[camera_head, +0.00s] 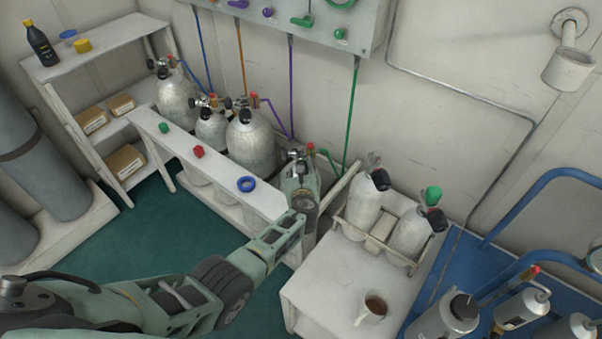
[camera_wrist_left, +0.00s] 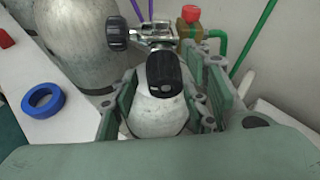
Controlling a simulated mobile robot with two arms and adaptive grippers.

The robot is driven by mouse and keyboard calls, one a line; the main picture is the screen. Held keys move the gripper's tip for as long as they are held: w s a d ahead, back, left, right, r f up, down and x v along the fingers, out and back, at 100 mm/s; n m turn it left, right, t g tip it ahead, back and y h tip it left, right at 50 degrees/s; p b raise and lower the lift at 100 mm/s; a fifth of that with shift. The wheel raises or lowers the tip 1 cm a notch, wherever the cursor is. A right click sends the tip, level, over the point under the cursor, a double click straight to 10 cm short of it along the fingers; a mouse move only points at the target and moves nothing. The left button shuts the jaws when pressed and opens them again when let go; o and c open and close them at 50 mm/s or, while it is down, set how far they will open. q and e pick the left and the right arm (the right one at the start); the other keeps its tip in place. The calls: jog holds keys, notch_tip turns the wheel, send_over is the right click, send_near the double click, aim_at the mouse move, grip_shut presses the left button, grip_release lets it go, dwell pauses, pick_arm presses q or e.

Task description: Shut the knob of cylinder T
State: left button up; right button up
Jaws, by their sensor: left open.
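My left gripper (camera_head: 301,180) is open at the right end of the cylinder rack. In the left wrist view its fingers (camera_wrist_left: 168,92) stand on either side of a black valve knob (camera_wrist_left: 165,74). The knob belongs to a pale cylinder (camera_wrist_left: 158,116) with a metal valve (camera_wrist_left: 158,34) on top. I cannot tell whether either finger touches the knob. In the head view the gripper hides most of this cylinder. No letter T is readable, so I cannot confirm which cylinder is T. My right gripper is not in view.
Several other cylinders (camera_head: 250,145) stand left in the rack, behind a white ledge holding a blue ring (camera_head: 246,184). A green hose (camera_head: 352,115) runs down behind my gripper. At right, a white table (camera_head: 325,282) bears two cylinders and a mug (camera_head: 371,309).

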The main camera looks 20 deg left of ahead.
pick_arm(q)
jog(key=shift+c, duration=0.6)
jog(key=c, duration=0.9)
jog(key=shift+m+y, duration=0.3)
jog(key=shift+m, duration=0.1)
jog(key=shift+m+g+y, duration=0.4)
jog(key=shift+m, duration=0.3)
jog(key=shift+m+y+b, duration=0.45)
jog(key=shift+m+y, duration=0.25)
jog(key=shift+m, duration=0.3)
jog(key=shift+g, duration=0.4)
jog(key=shift+w+r+y, duration=0.1)
jog(key=shift+y, duration=0.2)
